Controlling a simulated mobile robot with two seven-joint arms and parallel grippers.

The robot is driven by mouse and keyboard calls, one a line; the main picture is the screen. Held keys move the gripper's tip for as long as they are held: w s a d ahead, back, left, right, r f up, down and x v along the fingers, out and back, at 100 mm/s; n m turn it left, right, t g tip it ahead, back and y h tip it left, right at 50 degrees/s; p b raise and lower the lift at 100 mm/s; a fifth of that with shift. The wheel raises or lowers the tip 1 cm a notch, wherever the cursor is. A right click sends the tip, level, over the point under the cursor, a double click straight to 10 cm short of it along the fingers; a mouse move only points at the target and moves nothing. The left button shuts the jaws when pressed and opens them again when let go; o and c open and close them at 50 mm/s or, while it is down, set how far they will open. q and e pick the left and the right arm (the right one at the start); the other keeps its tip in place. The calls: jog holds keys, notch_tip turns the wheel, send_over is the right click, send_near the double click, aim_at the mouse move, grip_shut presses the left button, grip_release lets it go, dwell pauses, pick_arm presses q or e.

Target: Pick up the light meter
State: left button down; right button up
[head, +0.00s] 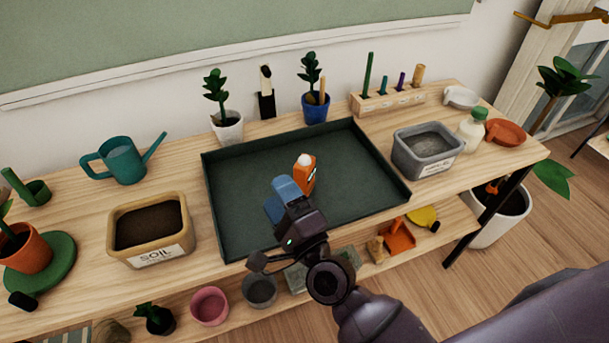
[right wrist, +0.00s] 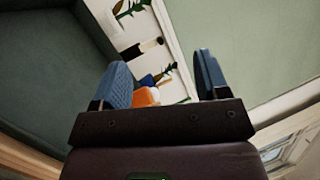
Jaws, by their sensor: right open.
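The light meter (head: 311,178) appears to be the small orange device with a white dome on top, standing upright in the dark green tray (head: 240,232). My right gripper (head: 281,198) is over the tray, just in front and left of the meter, with its blue fingers apart and empty. In the right wrist view the orange and white meter (right wrist: 146,97) shows between the open fingers (right wrist: 160,68), close to the left finger. Its lower part is hidden there by the gripper body. I cannot tell whether a finger touches it. My left gripper is out of view.
A soil box (head: 150,258) and teal watering can (head: 122,160) stand left of the tray. A grey bin (head: 428,150) and white bottle (head: 471,131) stand right. Potted plants, including a blue pot (head: 316,109), line the back. The tray's rim is raised; its floor is otherwise mostly clear.

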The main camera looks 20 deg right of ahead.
jog(key=w+d+m+t+h, duration=0.1)
jog(key=w+m+h, duration=0.3)
jog(key=m+h, duration=0.85)
jog(key=m+g+h, duration=0.5)
jog(key=m+g, duration=0.2)
jog(key=m, duration=0.7)
send_near(306, 163)
jog(key=shift+w+a, duration=0.15)
jog(key=shift+w, duration=0.6)
jog(key=shift+s+f+m+g, duration=0.1)
jog(key=shift+f+m+g, duration=0.35)
jog(key=shift+f+g, duration=0.05)
jog(key=shift+p+x, duration=0.6)
jog(key=shift+x, duration=4.75)
jog(key=shift+s, duration=0.1)
jog(key=shift+c, duration=0.5)
jog(key=c, duration=1.1)
